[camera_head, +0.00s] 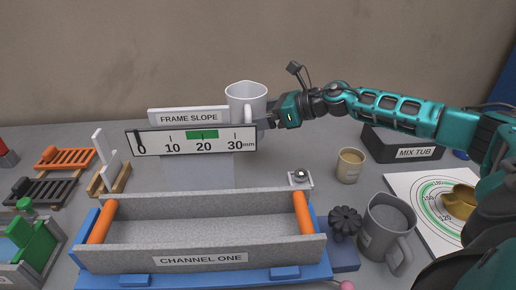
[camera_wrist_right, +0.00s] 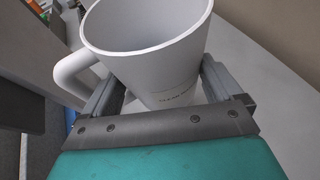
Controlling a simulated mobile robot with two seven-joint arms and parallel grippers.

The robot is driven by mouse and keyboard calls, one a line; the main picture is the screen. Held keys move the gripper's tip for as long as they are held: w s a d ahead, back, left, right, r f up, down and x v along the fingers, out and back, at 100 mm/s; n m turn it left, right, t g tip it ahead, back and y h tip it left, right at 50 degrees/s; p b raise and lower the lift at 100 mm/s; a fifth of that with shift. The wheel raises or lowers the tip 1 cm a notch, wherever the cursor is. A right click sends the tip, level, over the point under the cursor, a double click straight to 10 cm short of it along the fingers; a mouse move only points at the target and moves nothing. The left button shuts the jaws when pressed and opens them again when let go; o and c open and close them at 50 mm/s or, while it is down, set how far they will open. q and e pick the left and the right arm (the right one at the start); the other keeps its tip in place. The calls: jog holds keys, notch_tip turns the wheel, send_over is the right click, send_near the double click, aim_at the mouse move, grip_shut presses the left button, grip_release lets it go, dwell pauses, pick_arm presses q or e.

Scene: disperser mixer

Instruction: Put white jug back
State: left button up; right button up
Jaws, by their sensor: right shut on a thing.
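The white jug (camera_head: 244,98) is upright at the back of the table, behind the right end of the scale board. It is partly hidden by that board in the head view. My right gripper (camera_head: 268,119) reaches it from the right. In the right wrist view the white jug (camera_wrist_right: 152,45) sits between the two fingers of my right gripper (camera_wrist_right: 165,92), which is shut on it. Its handle points left there and its inside looks empty. Whether its base touches a surface is hidden. My left gripper is not in view.
The frame slope scale board (camera_head: 190,141) stands just in front of the jug. The channel trough (camera_head: 200,258) fills the front middle. A grey jug (camera_head: 385,228), a tan cup (camera_head: 350,165) and the mix tub (camera_head: 402,146) stand to the right.

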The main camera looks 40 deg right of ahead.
notch_tip(320, 180, down, 8)
jog(key=shift+w+f+b, duration=0.1)
jog(key=shift+f+b, duration=0.15)
jog(key=shift+b, duration=0.3)
jog(key=shift+f, duration=0.2)
jog(key=shift+f, duration=0.15)
jog(key=o, duration=1.1)
jog(key=shift+c, duration=0.2)
